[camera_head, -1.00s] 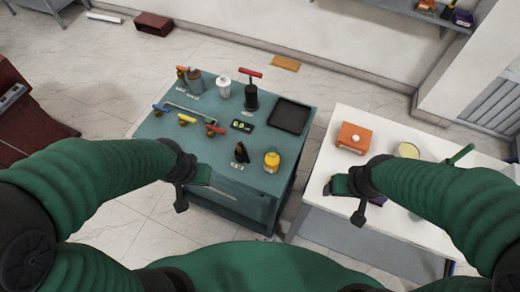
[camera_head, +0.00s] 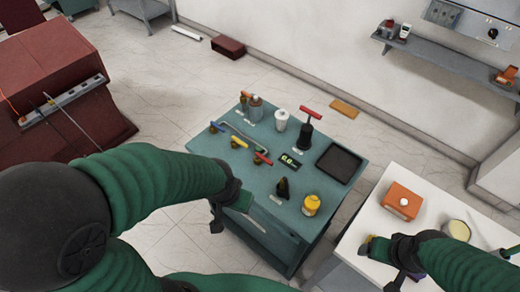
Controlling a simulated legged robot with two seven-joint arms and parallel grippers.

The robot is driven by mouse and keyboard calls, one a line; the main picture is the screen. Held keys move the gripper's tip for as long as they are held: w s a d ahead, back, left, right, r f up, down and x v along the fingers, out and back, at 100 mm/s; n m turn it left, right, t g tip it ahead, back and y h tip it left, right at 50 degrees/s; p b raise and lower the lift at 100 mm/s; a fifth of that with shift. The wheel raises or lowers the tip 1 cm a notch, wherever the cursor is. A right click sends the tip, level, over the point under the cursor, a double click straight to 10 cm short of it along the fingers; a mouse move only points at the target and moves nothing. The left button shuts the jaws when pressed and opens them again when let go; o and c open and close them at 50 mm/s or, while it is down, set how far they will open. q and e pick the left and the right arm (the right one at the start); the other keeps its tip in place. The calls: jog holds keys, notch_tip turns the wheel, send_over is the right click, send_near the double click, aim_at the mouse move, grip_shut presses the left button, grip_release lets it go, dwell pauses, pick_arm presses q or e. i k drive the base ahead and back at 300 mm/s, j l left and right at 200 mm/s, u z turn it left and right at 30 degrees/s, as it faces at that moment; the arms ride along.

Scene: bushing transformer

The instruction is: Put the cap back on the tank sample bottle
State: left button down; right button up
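A teal bench (camera_head: 256,222) carries several small containers, and I cannot tell which is the tank sample bottle. A grey-brown bottle (camera_head: 255,110) stands at its back left. A white bottle (camera_head: 281,120) with a lid-like top stands to its right. I cannot make out a loose cap. My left gripper (camera_head: 230,208) is at the bench's front left edge, apart from these containers. My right gripper (camera_head: 384,262) is over the near left part of the white table. Neither gripper's finger opening shows clearly.
A black pump-like thing with a red T-handle (camera_head: 307,127), a black tray (camera_head: 339,163), a black object (camera_head: 283,188) and coloured-handled valves (camera_head: 238,143) share the bench. The white table (camera_head: 377,225) holds an orange box (camera_head: 402,201) and a round pale-topped container (camera_head: 458,230). A dark red cabinet (camera_head: 60,90) stands left.

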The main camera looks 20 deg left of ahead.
aim_at(313, 202)
jog(key=i+j+z, duration=0.15)
jog(key=j+z, duration=0.2)
jog(key=j, duration=0.25)
jog(key=j+z, duration=0.4)
jog(key=j, duration=0.2)
jog(key=j+z, duration=0.35)
jog(key=j, duration=0.3)
